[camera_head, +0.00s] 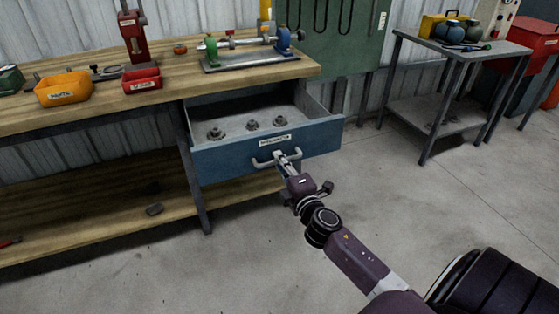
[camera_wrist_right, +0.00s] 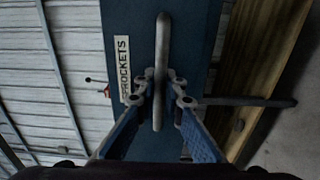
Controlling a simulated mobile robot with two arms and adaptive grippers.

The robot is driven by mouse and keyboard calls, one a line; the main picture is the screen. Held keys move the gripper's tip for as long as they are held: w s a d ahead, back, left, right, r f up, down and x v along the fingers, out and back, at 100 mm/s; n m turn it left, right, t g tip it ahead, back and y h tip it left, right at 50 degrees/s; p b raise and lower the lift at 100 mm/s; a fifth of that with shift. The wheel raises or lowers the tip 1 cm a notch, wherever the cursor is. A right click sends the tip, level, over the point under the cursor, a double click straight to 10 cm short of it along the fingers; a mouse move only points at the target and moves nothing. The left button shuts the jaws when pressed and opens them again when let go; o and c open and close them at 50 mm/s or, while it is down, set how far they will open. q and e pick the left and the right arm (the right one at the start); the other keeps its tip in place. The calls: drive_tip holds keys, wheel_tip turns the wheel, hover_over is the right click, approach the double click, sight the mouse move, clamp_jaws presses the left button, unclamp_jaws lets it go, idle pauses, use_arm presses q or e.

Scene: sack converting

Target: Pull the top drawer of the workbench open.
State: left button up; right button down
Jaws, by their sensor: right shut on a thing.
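The workbench's top drawer (camera_head: 235,158) is blue and stands pulled out from under the wooden top. Several grey sprockets lie inside it in the head view. A label marks its front, reading "SPROCKETS" in the right wrist view (camera_wrist_right: 122,68). My right gripper (camera_head: 281,157) is at the drawer's light grey bar handle (camera_head: 263,164). In the right wrist view my right gripper's fingers (camera_wrist_right: 160,98) are shut on the handle (camera_wrist_right: 162,45), one on each side of it. My left gripper is not in view.
On the workbench top (camera_head: 225,73) are an orange bin (camera_head: 63,90), a red bin (camera_head: 142,79) and a shaft fixture (camera_head: 250,60). A grey metal table (camera_head: 455,52) stands at the right. The concrete floor before the drawer is clear apart from my right arm.

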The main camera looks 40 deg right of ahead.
drive_tip(key=c, duration=2)
unclamp_jaws()
drive_tip(key=v, duration=1.2)
